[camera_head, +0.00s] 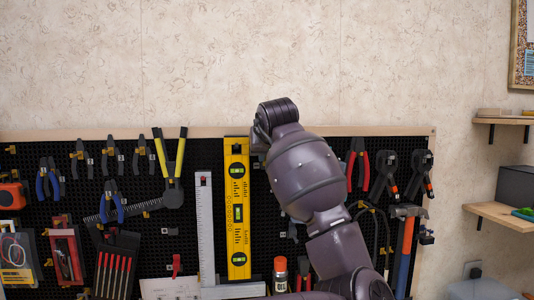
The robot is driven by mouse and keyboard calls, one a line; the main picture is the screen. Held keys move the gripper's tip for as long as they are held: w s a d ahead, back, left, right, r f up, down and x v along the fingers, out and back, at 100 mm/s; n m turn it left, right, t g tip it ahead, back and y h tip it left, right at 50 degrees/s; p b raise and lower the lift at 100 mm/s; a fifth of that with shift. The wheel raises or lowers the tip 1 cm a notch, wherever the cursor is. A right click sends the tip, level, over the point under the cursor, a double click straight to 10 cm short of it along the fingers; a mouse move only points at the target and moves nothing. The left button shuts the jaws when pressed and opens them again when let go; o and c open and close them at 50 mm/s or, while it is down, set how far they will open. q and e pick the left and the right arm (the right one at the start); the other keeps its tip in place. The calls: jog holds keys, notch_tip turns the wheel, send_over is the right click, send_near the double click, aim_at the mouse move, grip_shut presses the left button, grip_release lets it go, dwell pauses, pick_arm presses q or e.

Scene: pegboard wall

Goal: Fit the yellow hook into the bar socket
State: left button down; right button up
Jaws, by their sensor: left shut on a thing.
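My left arm rises from the bottom right and reaches up to the top of the pegboard. My left gripper (259,146) is at the arm's far end, just right of the top of a yellow spirit level, and is mostly hidden by my own wrist. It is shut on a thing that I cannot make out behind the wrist. I cannot clearly pick out the yellow hook or the bar socket in this view. My right gripper is not in view.
The black pegboard (147,231) holds pliers, the yellow level (238,250), a metal ruler (204,235), a hammer (405,250) and clamps (384,177). Wooden shelves (503,216) stand out at the right. The wall above the board is clear.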

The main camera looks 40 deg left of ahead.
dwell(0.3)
pick_arm(q)
jog(key=c, duration=1)
grip_release()
jog(key=shift+s, duration=0.1)
jog(key=b+v, duration=0.1)
jog(key=v, duration=0.9)
jog(key=shift+s+d+r+b, duration=0.15)
jog(key=shift+s+d+b, duration=0.05)
jog(key=shift+b, duration=0.2)
